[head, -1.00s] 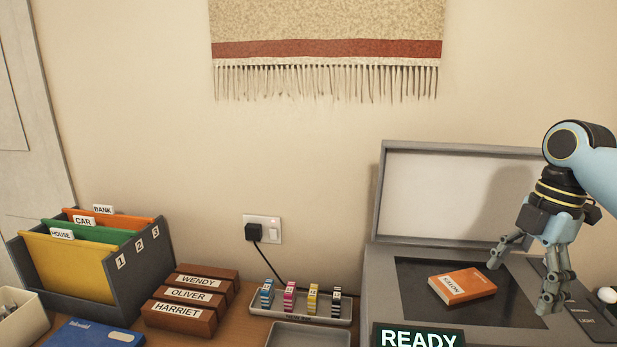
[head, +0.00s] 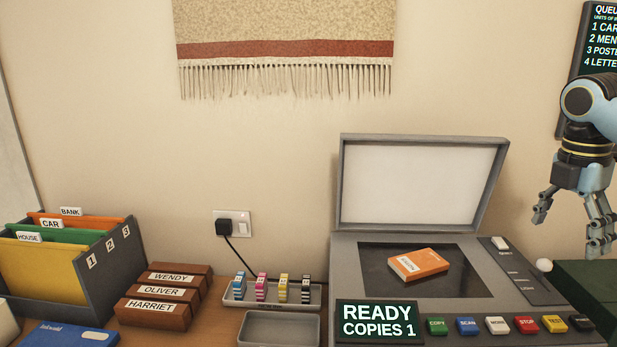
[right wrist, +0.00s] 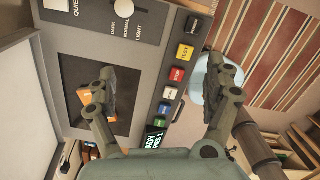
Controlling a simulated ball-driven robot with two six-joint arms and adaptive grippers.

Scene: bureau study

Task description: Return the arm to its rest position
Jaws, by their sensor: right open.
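My right gripper (head: 570,222) is open and empty at the right of the head view, in the air beyond the copier's right side. In the right wrist view its two fingers (right wrist: 165,105) are spread, with the copier's button row visible between them. The copier (head: 345,258) stands with its lid (head: 420,185) raised. An orange booklet (head: 418,264) lies on the dark glass, apart from the gripper; part of it shows behind a finger in the right wrist view (right wrist: 86,97). My left gripper is not in view.
The copier's display (head: 377,321) reads READY, COPIES 1. A white knob (head: 544,265) and a dark green box (head: 590,285) are below the right gripper. A queue board (head: 600,40) hangs behind that arm.

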